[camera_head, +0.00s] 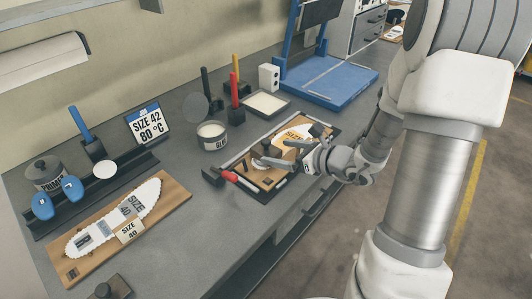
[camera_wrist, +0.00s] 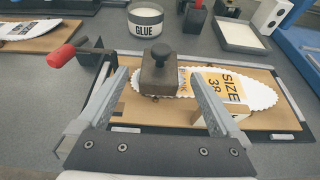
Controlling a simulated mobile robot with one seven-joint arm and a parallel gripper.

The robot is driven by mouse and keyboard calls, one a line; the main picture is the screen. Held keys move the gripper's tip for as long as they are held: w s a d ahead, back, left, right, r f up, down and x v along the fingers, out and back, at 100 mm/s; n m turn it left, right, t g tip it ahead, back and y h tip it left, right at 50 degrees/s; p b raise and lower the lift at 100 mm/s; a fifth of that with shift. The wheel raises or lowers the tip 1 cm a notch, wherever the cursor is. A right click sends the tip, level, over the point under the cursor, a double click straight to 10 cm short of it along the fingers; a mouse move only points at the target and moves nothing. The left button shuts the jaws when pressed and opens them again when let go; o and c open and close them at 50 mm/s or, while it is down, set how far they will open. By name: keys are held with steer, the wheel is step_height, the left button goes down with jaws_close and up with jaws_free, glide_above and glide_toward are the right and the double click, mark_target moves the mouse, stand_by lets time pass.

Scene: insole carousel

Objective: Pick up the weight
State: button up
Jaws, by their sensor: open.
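The weight is a dark block with a round knob on top. In the wrist view the weight (camera_wrist: 159,76) sits upright on the left end of the white insole (camera_wrist: 258,96), which lies on a brown board and carries a yellow "SIZE 38" label. My gripper (camera_wrist: 158,82) is open, with one finger on each side of the weight; whether either finger touches it I cannot tell. In the head view my gripper (camera_head: 282,153) reaches over the board from the right, and its fingers partly hide the weight.
In the head view, a second board with a "SIZE 40" insole (camera_head: 118,218) lies at the left. A blue scale-like stand (camera_head: 325,80) is at the back.

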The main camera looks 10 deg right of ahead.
mark_target(268, 149)
steer(key=x, duration=0.5)
steer(key=shift+w+a+f+b, duration=0.1)
steer(key=shift+w+a+b, duration=0.2)
steer(key=shift+b, duration=0.1)
steer(key=shift+d, duration=0.1)
jaws_close()
